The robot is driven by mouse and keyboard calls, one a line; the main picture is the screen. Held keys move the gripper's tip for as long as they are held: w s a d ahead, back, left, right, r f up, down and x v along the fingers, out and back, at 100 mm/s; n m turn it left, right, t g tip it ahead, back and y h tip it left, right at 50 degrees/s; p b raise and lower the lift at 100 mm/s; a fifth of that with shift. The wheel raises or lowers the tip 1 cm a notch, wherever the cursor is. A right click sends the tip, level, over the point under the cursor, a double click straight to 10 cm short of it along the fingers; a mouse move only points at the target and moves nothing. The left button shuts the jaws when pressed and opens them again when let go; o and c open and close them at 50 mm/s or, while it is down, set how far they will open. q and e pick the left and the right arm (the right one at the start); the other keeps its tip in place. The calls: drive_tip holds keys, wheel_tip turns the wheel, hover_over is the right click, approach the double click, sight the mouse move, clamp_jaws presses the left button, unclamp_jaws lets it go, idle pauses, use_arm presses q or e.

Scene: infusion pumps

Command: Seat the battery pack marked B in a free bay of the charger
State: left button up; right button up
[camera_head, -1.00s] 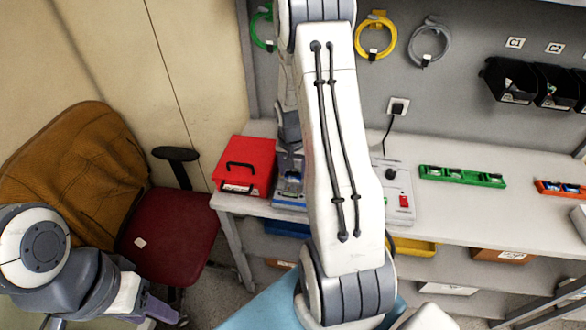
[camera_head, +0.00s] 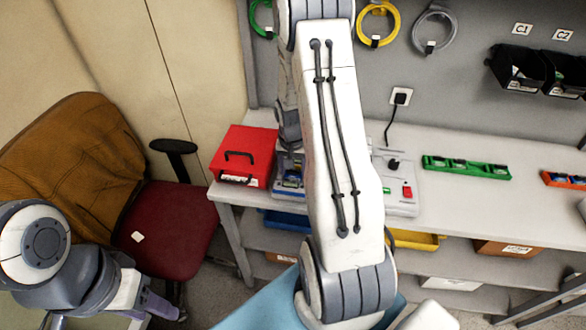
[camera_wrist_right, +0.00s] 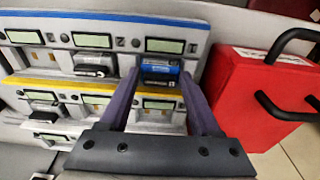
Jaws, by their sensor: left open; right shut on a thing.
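The charger (camera_wrist_right: 20,80) shows in the right wrist view as a pale panel with small screens, an upper blue-striped row and a lower yellow-striped row. My right gripper (camera_wrist_right: 163,85) is shut on a blue-and-dark battery pack (camera_wrist_right: 160,72) at the upper row's right bay; I cannot tell how deep it sits, nor read its letter. A dark pack (camera_wrist_right: 93,65) fills the upper middle bay. The upper left bay (camera_wrist_right: 43,58) looks empty. In the head view part of the charger (camera_head: 288,178) shows beside my right arm; my right gripper is hidden there. My left gripper (camera_head: 150,308) is open and empty, lower left.
A red case (camera_head: 243,155) with a black handle stands close left of the charger. A white device with a red switch (camera_head: 407,191) stands to the right. A green tray (camera_head: 466,167) lies farther right on the bench. A red chair (camera_head: 165,230) stands left.

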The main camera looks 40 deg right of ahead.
drive_tip(key=shift+f+b, duration=0.3)
drive_tip(key=o, duration=1.5)
drive_tip(key=shift+o, duration=0.2)
wheel_tip(320, 180, up, 10)
drive_tip(key=a+b, duration=0.1)
drive_tip(key=shift+s+r+b, duration=0.2)
drive_tip(key=shift+s+b, duration=0.2)
drive_tip(key=shift+s, duration=0.05)
drive_tip(key=s+a+r+n, duration=0.1)
drive_tip(key=a+n, duration=0.1)
drive_tip(key=a, duration=0.5)
drive_tip(key=s+a+r+n+y, duration=0.1)
drive_tip(key=a+r+n, duration=0.15)
drive_tip(key=a, duration=0.35)
drive_tip(key=s+a+r+n, duration=0.1)
drive_tip(key=a+n, duration=0.2)
drive_tip(key=a, duration=0.4)
drive_tip(key=s+a+n, duration=0.5)
drive_tip(key=s+a, duration=0.1)
drive_tip(key=s, duration=0.2)
drive_tip(key=s+a+r+n+g+y, duration=0.1)
drive_tip(key=s+a+n, duration=0.3)
drive_tip(key=s, duration=0.5)
drive_tip(key=a, duration=0.2)
drive_tip(key=shift+a+r+n, duration=0.3)
drive_tip(key=shift+a+n, duration=0.05)
